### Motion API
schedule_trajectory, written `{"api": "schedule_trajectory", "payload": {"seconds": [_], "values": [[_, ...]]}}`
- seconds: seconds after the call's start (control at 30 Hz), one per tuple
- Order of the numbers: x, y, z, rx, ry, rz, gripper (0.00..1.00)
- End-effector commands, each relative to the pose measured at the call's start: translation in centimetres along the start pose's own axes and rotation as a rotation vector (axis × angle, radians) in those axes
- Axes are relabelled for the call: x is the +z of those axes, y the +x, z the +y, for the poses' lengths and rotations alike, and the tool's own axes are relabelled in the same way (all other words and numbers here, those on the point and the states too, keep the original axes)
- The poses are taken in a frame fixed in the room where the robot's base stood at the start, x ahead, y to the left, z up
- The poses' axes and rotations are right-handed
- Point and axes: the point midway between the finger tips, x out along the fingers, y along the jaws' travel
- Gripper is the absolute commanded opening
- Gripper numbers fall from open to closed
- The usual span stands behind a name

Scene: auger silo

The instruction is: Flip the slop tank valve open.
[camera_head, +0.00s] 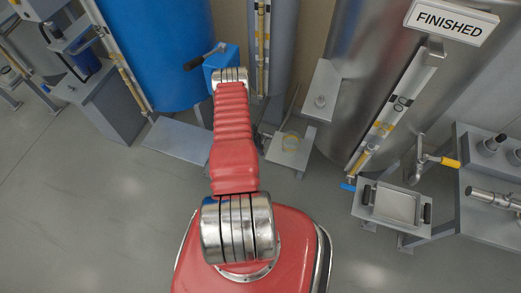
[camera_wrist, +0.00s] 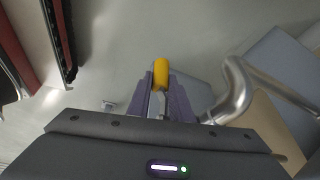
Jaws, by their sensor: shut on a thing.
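In the wrist view my gripper (camera_wrist: 160,88) has its two purple fingers closed on a valve lever with a yellow grip (camera_wrist: 161,72). The yellow end sticks out past the fingertips, and the lever's metal shank shows between the fingers. A curved metal pipe (camera_wrist: 236,92) runs close to the right of the fingers. The valve body is hidden by my gripper. In the head view my gripper and the held lever are hidden behind my red arm. I cannot read a label for the slop tank.
In the head view a blue tank (camera_head: 180,50) stands left of my arm, with a black-handled crank (camera_head: 205,57) beside it. A steel tank (camera_head: 370,60) with a "FINISHED" sign (camera_head: 450,21) stands right. Another yellow-handled valve (camera_head: 440,160) is beside it. Open floor lies at left.

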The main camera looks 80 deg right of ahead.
Motion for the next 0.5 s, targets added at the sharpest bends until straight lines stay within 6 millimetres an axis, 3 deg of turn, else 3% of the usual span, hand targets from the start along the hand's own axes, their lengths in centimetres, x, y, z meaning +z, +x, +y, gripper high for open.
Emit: {"api": "schedule_trajectory", "payload": {"seconds": [0.2,0.5], "values": [[0.0,-0.01,-0.01,0.0,0.0,0.0,0.0],[-0.05,-0.05,0.38,0.002,0.0,0.0,0.0]]}}
